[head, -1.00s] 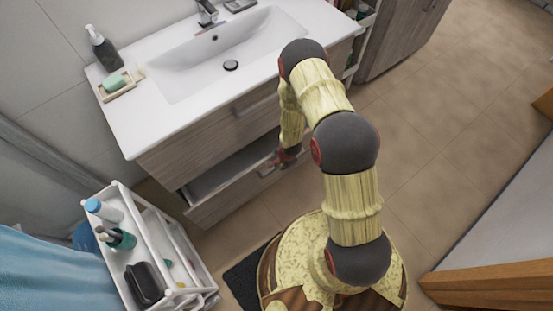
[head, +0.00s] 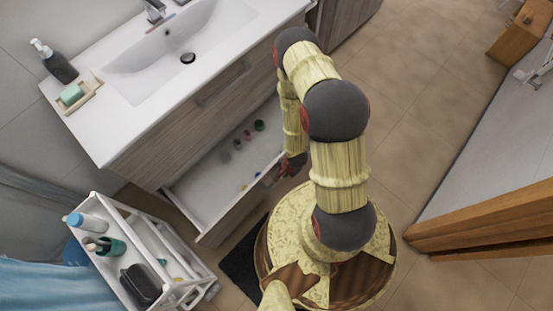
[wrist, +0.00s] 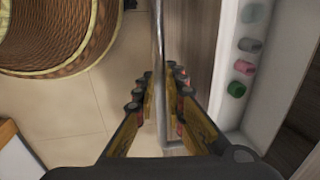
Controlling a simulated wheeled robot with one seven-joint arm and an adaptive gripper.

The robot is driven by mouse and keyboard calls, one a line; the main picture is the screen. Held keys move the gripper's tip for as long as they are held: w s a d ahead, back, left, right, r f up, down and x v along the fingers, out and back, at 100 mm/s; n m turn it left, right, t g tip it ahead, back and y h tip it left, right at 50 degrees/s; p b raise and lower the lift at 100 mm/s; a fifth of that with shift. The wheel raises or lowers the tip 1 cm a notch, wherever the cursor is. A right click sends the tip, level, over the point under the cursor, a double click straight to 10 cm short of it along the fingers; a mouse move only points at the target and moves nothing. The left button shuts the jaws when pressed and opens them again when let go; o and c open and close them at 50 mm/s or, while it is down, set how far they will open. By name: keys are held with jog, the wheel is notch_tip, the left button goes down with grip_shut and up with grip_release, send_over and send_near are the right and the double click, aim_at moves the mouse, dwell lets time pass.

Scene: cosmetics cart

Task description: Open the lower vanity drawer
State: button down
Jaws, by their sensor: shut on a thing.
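The lower vanity drawer (head: 215,190) is pulled well out in the head view, and its white inside shows several small coloured items (head: 240,140). In the wrist view, the drawer's inside (wrist: 262,90) is at the right, with rolled items along it. My gripper (head: 280,172) is at the drawer's front, partly hidden by my arm. In the wrist view, my gripper (wrist: 162,92) has its two fingers on either side of the drawer's metal handle (wrist: 158,40), shut on it. The upper drawer (head: 200,105) is closed.
A white cart (head: 165,250) with bottles stands at the lower left, close to the open drawer's left end. A dark mat (head: 240,270) lies on the floor by my base. A wooden piece (head: 480,225) is at the right. Floor between is free.

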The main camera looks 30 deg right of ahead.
jog(key=shift+s+d, duration=0.2)
jog(key=shift+s, duration=0.45)
jog(key=shift+s+d, duration=0.2)
jog(key=shift+s, duration=0.4)
jog(key=c, duration=1.8)
grip_release()
jog(key=shift+c, duration=0.2)
notch_tip(320, 180, up, 12)
jog(key=s, duration=0.2)
jog(key=shift+d, duration=0.4)
jog(key=shift+f, duration=0.1)
